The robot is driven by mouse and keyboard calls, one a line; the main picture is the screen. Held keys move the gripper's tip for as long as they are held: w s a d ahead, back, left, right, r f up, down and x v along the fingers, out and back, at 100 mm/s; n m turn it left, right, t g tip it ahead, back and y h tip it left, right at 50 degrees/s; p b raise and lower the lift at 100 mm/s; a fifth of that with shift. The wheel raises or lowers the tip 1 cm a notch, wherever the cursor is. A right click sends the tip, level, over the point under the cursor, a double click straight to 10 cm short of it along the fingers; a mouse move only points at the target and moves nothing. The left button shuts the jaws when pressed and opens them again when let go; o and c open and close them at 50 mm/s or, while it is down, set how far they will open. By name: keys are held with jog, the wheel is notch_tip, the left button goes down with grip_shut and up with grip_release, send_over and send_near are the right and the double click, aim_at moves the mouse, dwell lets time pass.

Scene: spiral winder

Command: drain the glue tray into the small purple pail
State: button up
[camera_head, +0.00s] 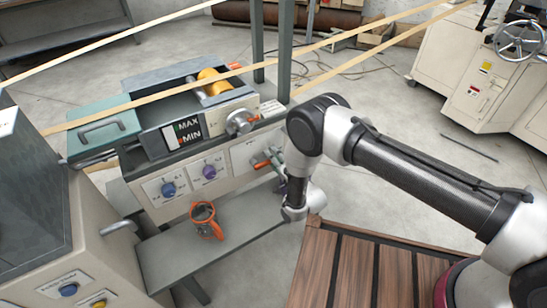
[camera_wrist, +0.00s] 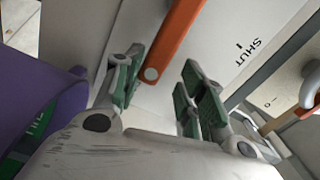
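The glue tray (camera_head: 190,95) sits on top of the machine, with a yellow roller (camera_head: 213,82) and a MAX/MIN gauge (camera_head: 188,132). My gripper is mostly hidden in the head view.
A slatted wooden platform (camera_head: 350,270) lies right of the shelf. Pale strips (camera_head: 330,42) run across above the machine. A cream machine (camera_head: 470,75) with a handwheel is at the back right.

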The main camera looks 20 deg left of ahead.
jog(key=v, duration=1.2)
jog(key=shift+a, duration=0.1)
